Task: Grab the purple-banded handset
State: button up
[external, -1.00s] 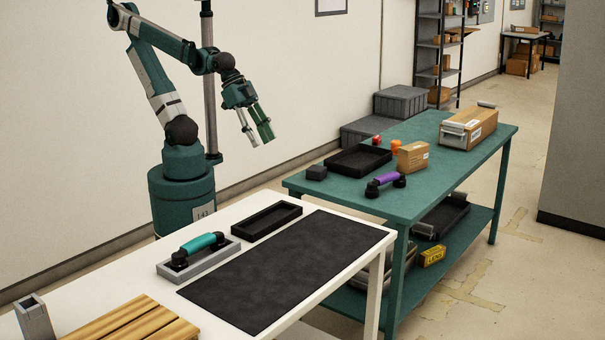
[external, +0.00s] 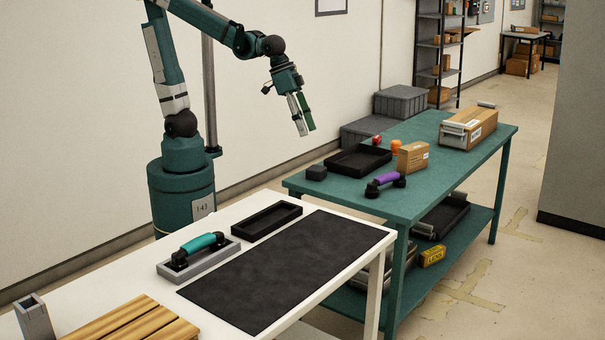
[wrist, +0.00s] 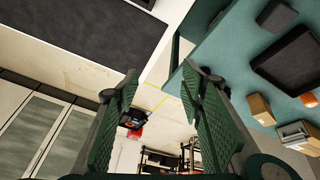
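The purple-banded handset (external: 386,181) lies on the teal table near its front edge, its purple grip between two black ends. In the wrist view I cannot make it out; the right finger covers part of the table there. My gripper (external: 303,132) hangs in the air left of the teal table, fingers pointing down, apart from the handset. In the wrist view my gripper (wrist: 163,80) shows two green ridged fingers spread wide with nothing between them. A teal-banded handset (external: 201,243) rests in a grey cradle on the white table.
Around the purple handset stand a cardboard box (external: 413,156), a black tray (external: 340,170), a small black block (external: 316,173) and an orange item (external: 396,145). A long box (external: 468,127) stands farther back. The dark mat (external: 290,270) on the white table is bare.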

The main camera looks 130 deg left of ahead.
jog(key=w+a+f+n+g+p, duration=0.1)
jog(key=w+a+n+p, duration=0.15)
jog(key=w+a, duration=0.5)
jog(key=n+g+p, duration=0.3)
jog(key=n+p, duration=0.1)
jog(key=n, duration=0.3)
send_over(387, 175)
jog(key=d, duration=0.1)
jog(key=shift+h, duration=0.4)
jog(key=f, duration=1.5)
jog(key=shift+w, duration=0.25)
jog(key=shift+a+f+g, duration=0.3)
jog(key=shift+a+f, duration=0.1)
jog(key=shift+f, duration=0.15)
jog(key=shift+f, duration=1.25)
jog(key=shift+f, duration=0.1)
jog(key=shift+s+f, duration=0.2)
jog(key=shift+f, duration=2.3)
